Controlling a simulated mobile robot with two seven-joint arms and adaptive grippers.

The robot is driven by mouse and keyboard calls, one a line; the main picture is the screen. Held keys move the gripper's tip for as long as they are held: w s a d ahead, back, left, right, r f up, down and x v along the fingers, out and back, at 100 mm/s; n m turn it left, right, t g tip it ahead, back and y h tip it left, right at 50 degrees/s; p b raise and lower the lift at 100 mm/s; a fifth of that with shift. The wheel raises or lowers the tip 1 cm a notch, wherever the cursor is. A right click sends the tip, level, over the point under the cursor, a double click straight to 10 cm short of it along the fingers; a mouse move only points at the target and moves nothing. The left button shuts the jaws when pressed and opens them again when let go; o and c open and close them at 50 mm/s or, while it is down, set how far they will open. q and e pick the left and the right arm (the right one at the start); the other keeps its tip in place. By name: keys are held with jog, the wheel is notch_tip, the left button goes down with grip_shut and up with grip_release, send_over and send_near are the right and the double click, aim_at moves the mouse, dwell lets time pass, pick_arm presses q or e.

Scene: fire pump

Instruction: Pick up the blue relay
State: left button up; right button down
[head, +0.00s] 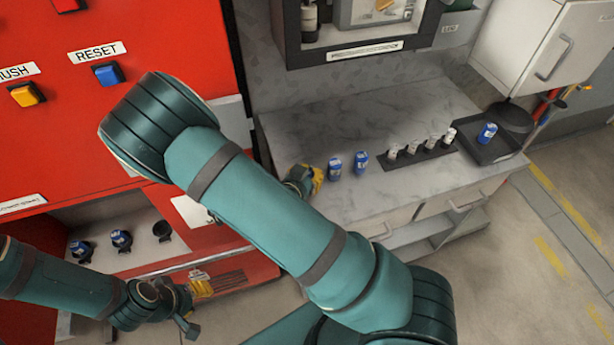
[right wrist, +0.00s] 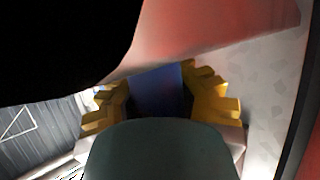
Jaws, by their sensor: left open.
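Two blue relays stand upright on the marble counter, a nearer-left one (head: 335,168) and one to its right (head: 361,162). My right gripper (head: 314,180) is low over the counter just left of the first relay, its yellow fingers pointing at it. In the right wrist view a blue relay (right wrist: 157,90) shows between the spread yellow fingers (right wrist: 158,92); its lower part is hidden by my gripper body. The fingers look apart, and I see no clear contact. My left gripper (head: 199,288) is open and empty in front of the red cabinet.
Another blue relay (head: 487,133) stands in a dark tray (head: 500,150) at the counter's right. A black rack (head: 420,155) holds several white cylinders. A black-framed box hangs above the counter.

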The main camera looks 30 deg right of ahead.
notch_tip(320, 180, up, 10)
jog(key=p, duration=0.3)
dwell(0.3)
jog(key=shift+a, duration=0.1)
dwell(0.9)
